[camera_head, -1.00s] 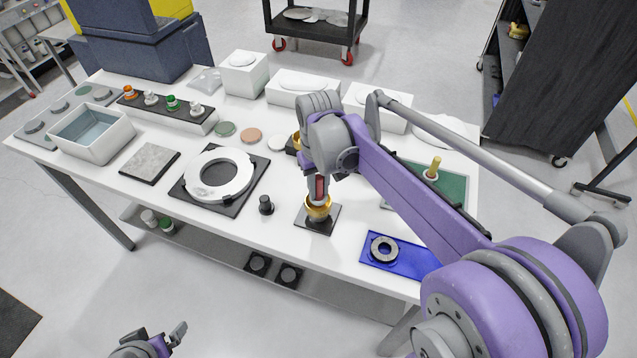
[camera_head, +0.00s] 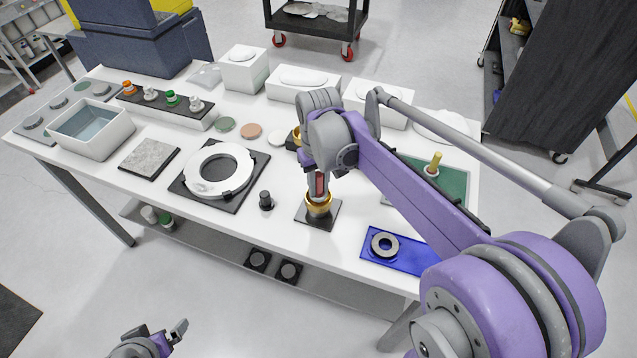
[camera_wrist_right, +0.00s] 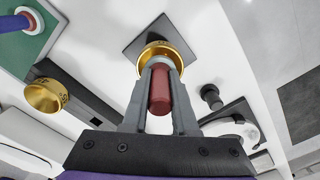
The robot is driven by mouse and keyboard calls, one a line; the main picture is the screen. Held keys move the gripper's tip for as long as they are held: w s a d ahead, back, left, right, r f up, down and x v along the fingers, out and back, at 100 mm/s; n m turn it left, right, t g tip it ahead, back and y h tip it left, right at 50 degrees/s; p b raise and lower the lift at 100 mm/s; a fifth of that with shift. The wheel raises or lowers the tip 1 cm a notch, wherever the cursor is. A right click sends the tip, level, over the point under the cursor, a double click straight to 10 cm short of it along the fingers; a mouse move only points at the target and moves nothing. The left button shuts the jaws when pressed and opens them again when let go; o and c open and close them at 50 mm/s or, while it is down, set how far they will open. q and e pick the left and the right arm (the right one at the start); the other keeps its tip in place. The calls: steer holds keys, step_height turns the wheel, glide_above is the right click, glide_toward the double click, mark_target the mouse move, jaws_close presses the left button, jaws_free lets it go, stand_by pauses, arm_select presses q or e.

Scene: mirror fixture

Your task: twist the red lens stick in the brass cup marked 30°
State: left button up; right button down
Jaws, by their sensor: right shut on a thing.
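The red lens stick (camera_wrist_right: 160,92) stands in a brass cup (camera_wrist_right: 172,50) on a dark square plate (camera_head: 318,222). In the head view the same brass cup (camera_head: 318,207) shows below my right gripper (camera_head: 319,190). That gripper points down, and its two fingers (camera_wrist_right: 160,100) are shut on the red stick, one on each side. The stick's lower end is hidden inside the cup. The marking on the cup is too small to read. My left gripper (camera_head: 176,335) is at the bottom left, off the table, with its fingers apart and nothing between them.
A second brass cup (camera_wrist_right: 45,96) stands on a dark block. A small black knob (camera_head: 266,200) stands left of the held cup. A blue plate with a ring (camera_head: 410,256) lies to the right. A white ring fixture (camera_head: 218,170) is further left.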

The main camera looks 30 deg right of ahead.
steer(key=shift+f+b, duration=0.3)
steer(key=shift+f, duration=0.3)
stand_by(0.3)
steer(key=n, duration=0.4)
steer(key=shift+n, duration=0.4)
steer(key=m, duration=0.3)
steer(key=shift+m, duration=0.4)
steer(key=m, duration=0.5)
steer(key=shift+m, duration=0.3)
